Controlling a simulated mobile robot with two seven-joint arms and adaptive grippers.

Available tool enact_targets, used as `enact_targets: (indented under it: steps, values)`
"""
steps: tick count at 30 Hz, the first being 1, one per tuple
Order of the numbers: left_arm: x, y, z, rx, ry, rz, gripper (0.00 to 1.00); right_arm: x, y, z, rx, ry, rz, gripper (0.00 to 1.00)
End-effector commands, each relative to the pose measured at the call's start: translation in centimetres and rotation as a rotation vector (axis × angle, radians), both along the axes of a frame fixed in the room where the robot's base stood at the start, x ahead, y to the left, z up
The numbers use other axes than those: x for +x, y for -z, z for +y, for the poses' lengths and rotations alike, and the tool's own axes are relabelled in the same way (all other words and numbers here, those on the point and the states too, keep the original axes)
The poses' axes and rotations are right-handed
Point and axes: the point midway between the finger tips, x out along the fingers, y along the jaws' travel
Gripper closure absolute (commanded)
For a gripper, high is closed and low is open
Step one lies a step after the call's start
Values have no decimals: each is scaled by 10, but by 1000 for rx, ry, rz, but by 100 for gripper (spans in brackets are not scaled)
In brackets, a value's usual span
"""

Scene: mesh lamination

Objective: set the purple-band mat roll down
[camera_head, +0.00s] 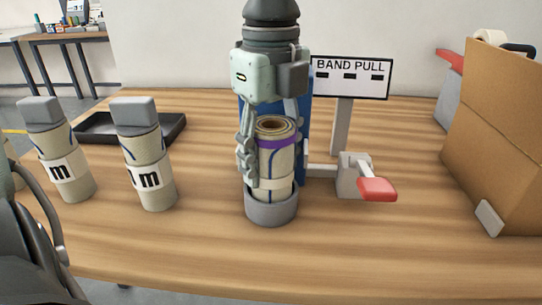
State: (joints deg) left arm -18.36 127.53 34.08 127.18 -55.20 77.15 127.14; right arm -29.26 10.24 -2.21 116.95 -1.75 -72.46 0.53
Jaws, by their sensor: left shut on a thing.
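The purple-band mat roll (275,165) stands upright at the middle of the table, cream with a purple band near its top and a dark blue line lower down. Its lower end is inside a round grey cup (271,211); whether it touches the cup's floor is hidden. My left gripper (272,148) comes down from above and is shut on the roll, with one finger along its left side. My right gripper is not in view.
Two capped rolls marked "m" (68,171) (149,179) stand to the left, before a dark tray (95,125). Behind the cup is a blue upright (304,135). To the right are a red-ended lever (377,189), a "BAND PULL" sign (350,66) and a cardboard box (500,140). The front table is clear.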

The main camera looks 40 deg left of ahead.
Motion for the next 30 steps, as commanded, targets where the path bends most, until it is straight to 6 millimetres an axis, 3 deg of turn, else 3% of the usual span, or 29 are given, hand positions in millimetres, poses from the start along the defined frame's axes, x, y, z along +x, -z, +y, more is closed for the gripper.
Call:
enact_targets:
  steps: [8, 9, 14, 26, 30]
  values:
    - [0, 3, 0, 1, -1, -1, 86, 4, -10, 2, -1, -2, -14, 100]
    - [0, 2, 0, 0, -1, 0, 47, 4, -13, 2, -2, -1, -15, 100]
    - [0, 2, 0, 0, 0, 0, 29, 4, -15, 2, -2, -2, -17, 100]
    - [0, -2, 0, 0, 0, 1, 29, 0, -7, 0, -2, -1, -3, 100]
    - [1, -22, 0, 2, -1, -6, 29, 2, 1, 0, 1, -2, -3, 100]
